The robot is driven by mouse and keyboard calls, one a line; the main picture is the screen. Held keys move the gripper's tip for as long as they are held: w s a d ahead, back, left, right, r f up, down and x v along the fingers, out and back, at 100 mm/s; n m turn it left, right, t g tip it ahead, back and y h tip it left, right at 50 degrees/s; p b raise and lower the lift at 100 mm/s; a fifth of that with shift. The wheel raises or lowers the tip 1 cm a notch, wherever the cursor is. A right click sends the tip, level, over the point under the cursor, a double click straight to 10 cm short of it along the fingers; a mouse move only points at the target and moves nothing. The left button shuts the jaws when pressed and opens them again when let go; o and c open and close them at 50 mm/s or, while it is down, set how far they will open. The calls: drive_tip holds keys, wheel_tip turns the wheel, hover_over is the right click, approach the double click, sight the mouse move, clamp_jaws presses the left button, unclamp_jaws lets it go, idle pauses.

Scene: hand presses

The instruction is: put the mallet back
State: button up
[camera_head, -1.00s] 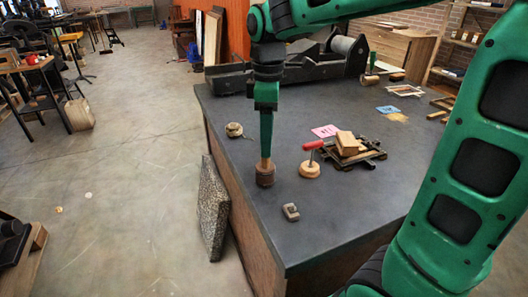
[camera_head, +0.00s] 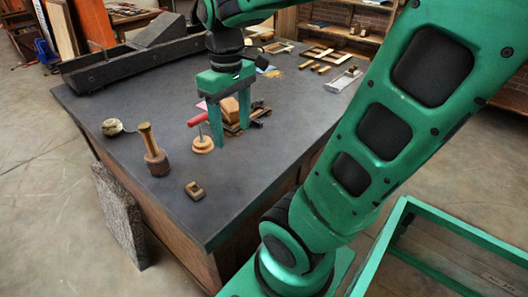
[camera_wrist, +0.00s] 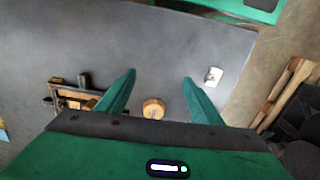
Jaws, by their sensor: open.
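My gripper (camera_head: 231,135) is open, pointing down, to the right of the mallet. It is beside the red-handled tool with a round wooden base (camera_head: 203,144) and the wooden block (camera_head: 230,106). In the wrist view, a round wooden piece (camera_wrist: 153,108) shows between my open fingers, with nothing gripped. The mallet cannot be made out there.
A round tin-like item (camera_head: 112,127) lies left of the mallet. A small square block (camera_head: 194,190) lies in front. A long black press (camera_head: 150,48) stands at the back. A speckled slab (camera_head: 119,212) leans on the bench's left side. A green frame (camera_head: 440,235) stands at right.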

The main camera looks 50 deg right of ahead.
drive_tip(key=s+d+f+m, duration=0.1)
drive_tip(key=s+f+m, duration=0.1)
drive_tip(key=s, duration=0.1)
drive_tip(key=s+d+f+m, duration=0.1)
drive_tip(key=s+m, duration=0.1)
drive_tip(key=s, duration=0.1)
drive_tip(key=s+d+f+m, duration=0.1)
drive_tip(key=s+f+m, duration=0.1)
drive_tip(key=s, duration=0.1)
drive_tip(key=shift+s+f+m, duration=0.3)
drive_tip(key=shift+m, duration=0.1)
drive_tip(key=shift+w, duration=0.15)
